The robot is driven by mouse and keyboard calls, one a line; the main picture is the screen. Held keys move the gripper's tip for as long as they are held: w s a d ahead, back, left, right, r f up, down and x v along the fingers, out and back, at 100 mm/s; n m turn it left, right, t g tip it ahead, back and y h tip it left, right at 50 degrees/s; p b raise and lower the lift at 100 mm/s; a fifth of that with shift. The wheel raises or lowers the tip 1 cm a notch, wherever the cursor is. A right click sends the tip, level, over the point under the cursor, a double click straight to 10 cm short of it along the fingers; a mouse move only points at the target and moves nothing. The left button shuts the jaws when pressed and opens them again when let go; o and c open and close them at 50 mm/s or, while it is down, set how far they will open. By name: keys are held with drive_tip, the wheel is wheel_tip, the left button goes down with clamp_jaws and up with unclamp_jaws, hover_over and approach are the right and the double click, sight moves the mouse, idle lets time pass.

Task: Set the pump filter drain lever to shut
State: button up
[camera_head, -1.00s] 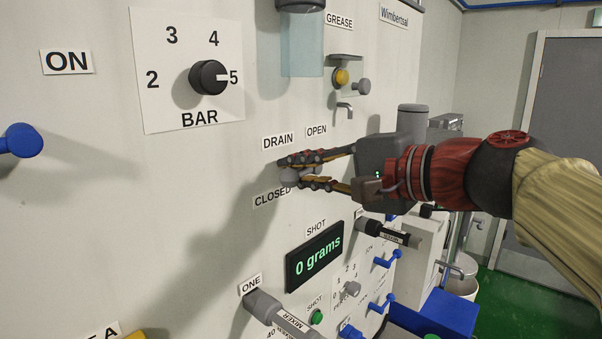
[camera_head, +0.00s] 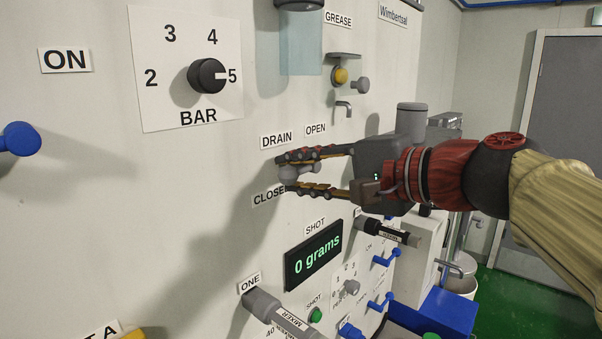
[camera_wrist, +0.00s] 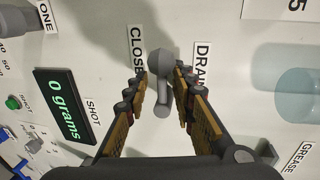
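The grey drain lever (camera_head: 289,174) is on the white panel below the DRAIN label (camera_head: 277,141) and above the CLOSED label (camera_head: 268,196). The OPEN label (camera_head: 316,130) is up and to its right. My gripper (camera_head: 289,172) comes from the right with its fingers apart, one above and one below the lever. In the wrist view the lever (camera_wrist: 161,85) lies between the open fingertips, with gaps on both sides. Its round hub is at the top and its handle points down in that picture. The fingers partly cover the lever and the CLOSED label in the head view.
The display reading 0 grams (camera_head: 313,254) is below the lever. A bar knob (camera_head: 207,76) is at the upper left. A yellow grease button (camera_head: 341,75) with a spout is above right. Grey mixer handles (camera_head: 277,312) and blue levers (camera_head: 386,257) stick out lower down.

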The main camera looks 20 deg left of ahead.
drive_tip(key=shift+d+r, duration=0.1)
drive_tip(key=shift+d, duration=0.05)
drive_tip(key=v, duration=1.1)
drive_tip(key=shift+d, duration=0.35)
drive_tip(key=shift+s, duration=0.1)
